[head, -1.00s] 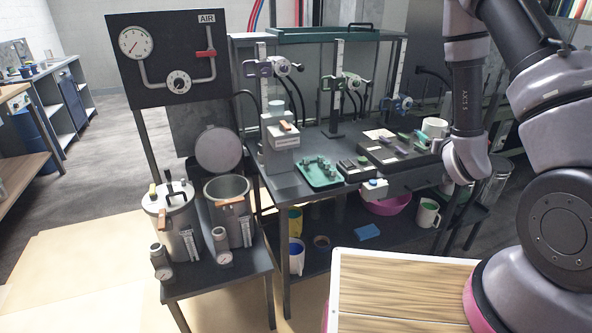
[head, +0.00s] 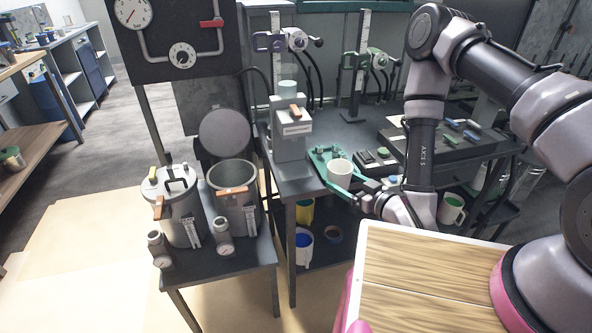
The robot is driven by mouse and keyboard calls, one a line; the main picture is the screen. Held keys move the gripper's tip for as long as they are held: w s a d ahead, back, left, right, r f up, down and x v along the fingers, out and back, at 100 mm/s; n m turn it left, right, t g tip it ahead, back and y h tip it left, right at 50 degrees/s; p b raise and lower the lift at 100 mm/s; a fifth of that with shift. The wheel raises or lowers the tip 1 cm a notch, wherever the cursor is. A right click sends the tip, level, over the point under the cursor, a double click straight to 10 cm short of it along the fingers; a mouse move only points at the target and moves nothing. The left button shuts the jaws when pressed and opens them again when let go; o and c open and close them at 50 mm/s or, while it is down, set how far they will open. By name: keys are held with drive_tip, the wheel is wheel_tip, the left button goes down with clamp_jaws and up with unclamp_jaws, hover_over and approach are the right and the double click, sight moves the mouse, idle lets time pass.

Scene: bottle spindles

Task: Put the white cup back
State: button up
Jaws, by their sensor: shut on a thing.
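The white cup (head: 340,172) is upright at the tip of my gripper (head: 352,186), which is shut on it from the lower right. The cup overlaps the front right part of the green tray (head: 318,156) on the dark workbench. I cannot tell whether the cup touches the tray or hangs just above it. The gripper's fingers are small and partly hidden by the cup. Part of the tray and its contents are hidden behind the cup.
A grey dispenser-like device (head: 290,140) stands left of the tray. A dark box with green buttons (head: 376,158) is close on the right. A wooden-topped surface (head: 430,285) is in front.

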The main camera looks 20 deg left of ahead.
sight(339, 184)
drive_tip(key=a, duration=0.3)
drive_tip(key=shift+s+a+n, duration=0.15)
drive_tip(key=shift+a+n, duration=0.15)
drive_tip(key=x, duration=0.5)
drive_tip(key=r+x, duration=0.1)
drive_tip(key=x, duration=0.4)
drive_tip(key=r+x, duration=0.1)
drive_tip(key=x, duration=0.4)
drive_tip(key=shift+a+r, duration=0.2)
drive_tip(key=shift+r, duration=0.05)
drive_tip(key=shift+a+f, duration=0.1)
drive_tip(key=shift+f, duration=1.7)
drive_tip(key=o, duration=1.3)
drive_tip(key=shift+f, duration=0.1)
drive_tip(key=shift+w+v, duration=0.25)
drive_tip(key=shift+v, duration=5.7)
